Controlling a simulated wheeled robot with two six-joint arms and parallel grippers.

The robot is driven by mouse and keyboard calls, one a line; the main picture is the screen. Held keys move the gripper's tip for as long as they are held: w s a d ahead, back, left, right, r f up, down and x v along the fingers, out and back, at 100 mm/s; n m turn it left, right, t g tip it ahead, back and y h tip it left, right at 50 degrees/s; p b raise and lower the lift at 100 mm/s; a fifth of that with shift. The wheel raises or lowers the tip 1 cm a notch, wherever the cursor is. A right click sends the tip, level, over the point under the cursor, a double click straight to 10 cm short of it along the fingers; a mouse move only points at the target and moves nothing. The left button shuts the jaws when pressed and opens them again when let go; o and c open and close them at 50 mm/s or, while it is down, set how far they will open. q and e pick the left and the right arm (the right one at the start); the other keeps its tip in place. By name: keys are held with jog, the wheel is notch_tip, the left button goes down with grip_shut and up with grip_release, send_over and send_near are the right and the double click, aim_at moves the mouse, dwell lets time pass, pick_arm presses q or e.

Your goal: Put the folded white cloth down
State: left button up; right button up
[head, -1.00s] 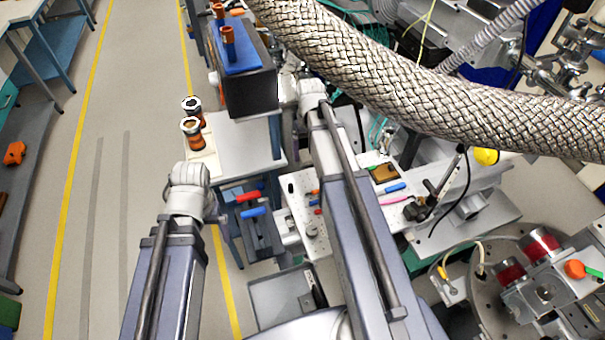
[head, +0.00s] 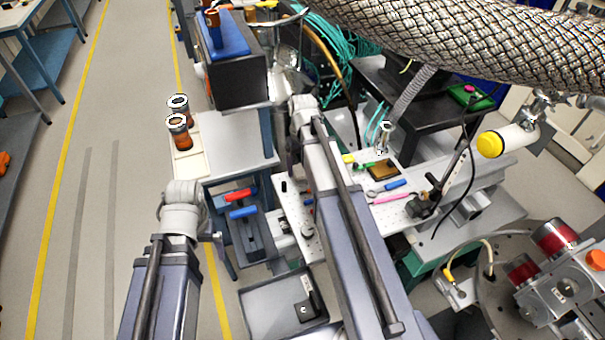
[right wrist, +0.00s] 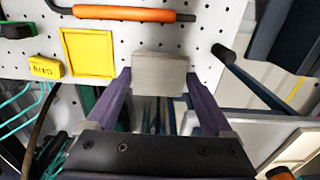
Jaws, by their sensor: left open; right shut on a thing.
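The folded white cloth (right wrist: 158,68) shows in the right wrist view as a small pale grey-white block. My right gripper (right wrist: 158,82) has its two purple fingers shut on the cloth's sides. Behind the cloth is a white perforated board (right wrist: 205,45); I cannot tell whether the cloth touches it. I cannot make out the cloth in the head view. My left arm reaches in at the lower left of the head view, but its fingers are hidden.
In the right wrist view, an orange-handled tool (right wrist: 125,13), a yellow square frame (right wrist: 88,53) and a yellow block (right wrist: 46,67) are on the board. In the head view, amber jars (head: 180,134) stand left of a dark box (head: 238,75). A braided hose (head: 450,40) crosses above.

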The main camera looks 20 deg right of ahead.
pick_arm(q)
jog(key=shift+f, duration=0.7)
pick_arm(e)
jog(key=shift+f, duration=0.7)
jog(key=shift+f+b, duration=0.25)
jog(key=shift+b, duration=0.2)
jog(key=o, duration=1.1)
jog(key=shift+r, duration=0.1)
jog(key=shift+c, duration=0.2)
pick_arm(q)
jog(key=shift+f, duration=0.15)
pick_arm(e)
jog(key=shift+r, duration=0.15)
pick_arm(q)
notch_tip(320, 180, up, 12)
jog(key=p, duration=1.2)
jog(key=shift+r+p, duration=0.2)
jog(key=shift+p, duration=0.1)
pick_arm(e)
notch_tip(320, 180, up, 12)
pick_arm(q)
jog(key=shift+f, duration=0.15)
